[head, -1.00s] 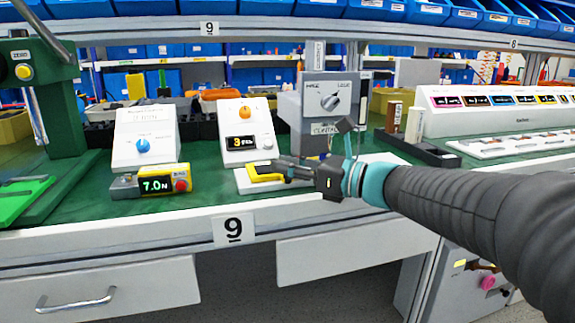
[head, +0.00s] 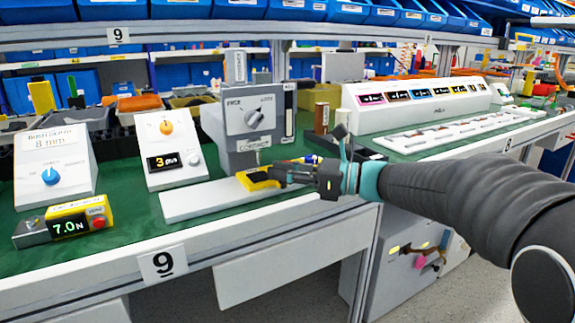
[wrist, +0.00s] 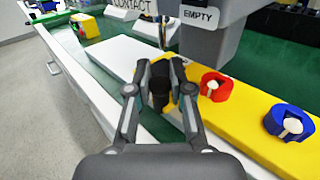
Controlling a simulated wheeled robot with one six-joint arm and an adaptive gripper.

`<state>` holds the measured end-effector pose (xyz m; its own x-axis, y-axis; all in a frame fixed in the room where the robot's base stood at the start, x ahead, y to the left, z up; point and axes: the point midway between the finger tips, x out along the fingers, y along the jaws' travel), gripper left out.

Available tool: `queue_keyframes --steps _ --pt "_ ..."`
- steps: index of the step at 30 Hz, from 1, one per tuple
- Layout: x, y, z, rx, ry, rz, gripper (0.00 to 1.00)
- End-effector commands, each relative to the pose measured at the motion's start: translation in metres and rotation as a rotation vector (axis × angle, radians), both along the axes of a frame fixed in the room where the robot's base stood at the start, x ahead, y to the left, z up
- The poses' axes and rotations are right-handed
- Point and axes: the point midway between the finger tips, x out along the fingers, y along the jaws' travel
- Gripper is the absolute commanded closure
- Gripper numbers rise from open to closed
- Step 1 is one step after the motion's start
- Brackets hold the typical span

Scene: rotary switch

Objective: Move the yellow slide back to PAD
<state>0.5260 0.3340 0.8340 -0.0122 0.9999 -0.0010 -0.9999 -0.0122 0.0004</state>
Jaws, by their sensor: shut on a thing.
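The yellow slide (head: 257,180) sits on a white track (head: 205,198) in front of the grey machine (head: 245,150). In the wrist view it is a long yellow bar (wrist: 250,125) carrying a red holder (wrist: 215,86) and a blue holder (wrist: 288,122), each with a pale piece in it. My gripper (head: 272,177) reaches in from the right. In the wrist view my gripper (wrist: 160,85) is shut on a dark upright part at the slide's side, with yellow visible beside it. The fingers hide much of that part. I see no legible PAD label.
The machine carries a rotary knob (head: 253,118) and a CONTACT label; an EMPTY label (wrist: 198,16) shows in the wrist view. A white unit (head: 170,150) reading 3 and a yellow 7.0N gauge (head: 68,226) stand to the left. The track's left end is bare.

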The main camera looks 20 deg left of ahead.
Motion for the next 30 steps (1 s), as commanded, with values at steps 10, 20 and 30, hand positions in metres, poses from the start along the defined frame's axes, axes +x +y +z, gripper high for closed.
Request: queue_keyframes --steps 10,20,30 --pt "0.004 -0.004 0.000 0.001 -0.002 -0.011 0.65" --pt "0.003 -0.003 0.000 0.001 -0.001 -0.008 0.53" --pt "0.004 -0.044 0.001 0.001 -0.002 -0.014 0.53"
